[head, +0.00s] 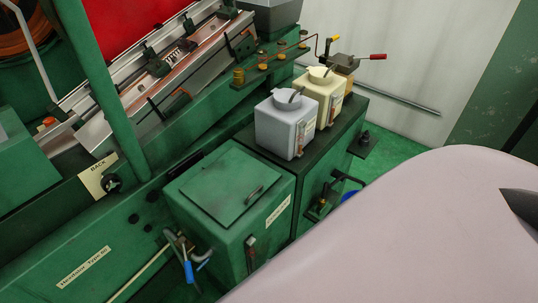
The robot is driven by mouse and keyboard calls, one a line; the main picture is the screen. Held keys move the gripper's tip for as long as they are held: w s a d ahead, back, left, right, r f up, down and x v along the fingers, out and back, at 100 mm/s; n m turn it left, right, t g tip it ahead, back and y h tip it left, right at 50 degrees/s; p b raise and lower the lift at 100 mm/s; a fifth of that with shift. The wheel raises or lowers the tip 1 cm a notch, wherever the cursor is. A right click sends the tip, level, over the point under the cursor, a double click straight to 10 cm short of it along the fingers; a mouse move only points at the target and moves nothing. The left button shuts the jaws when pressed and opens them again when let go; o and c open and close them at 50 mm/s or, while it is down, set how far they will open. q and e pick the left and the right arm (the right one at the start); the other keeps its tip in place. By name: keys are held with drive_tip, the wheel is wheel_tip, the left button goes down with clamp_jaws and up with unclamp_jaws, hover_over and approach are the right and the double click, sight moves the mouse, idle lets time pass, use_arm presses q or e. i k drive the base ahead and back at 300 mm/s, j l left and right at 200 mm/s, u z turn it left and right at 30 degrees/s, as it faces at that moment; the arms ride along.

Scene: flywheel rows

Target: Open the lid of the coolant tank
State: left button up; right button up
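The coolant tank (205,240) is a green box in the lower middle of the head view, with a small pale label on its right-hand face. Its lid (222,183) is a flat green panel lying closed on top. A small dark bar handle (255,192) sits near the lid's right side. Neither of my grippers can be made out in this view. A large pale pink link of mine covers the lower right, apart from the tank in the picture.
A grey jug (287,128) and a cream jug (322,92) stand on the dark-topped cabinet (345,125) beside the tank. A blue-handled valve (187,271) is at the tank's front left. A green lathe-like machine (130,215) runs along the left.

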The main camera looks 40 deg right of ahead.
sight(226, 187)
drive_tip(key=l, duration=1.8)
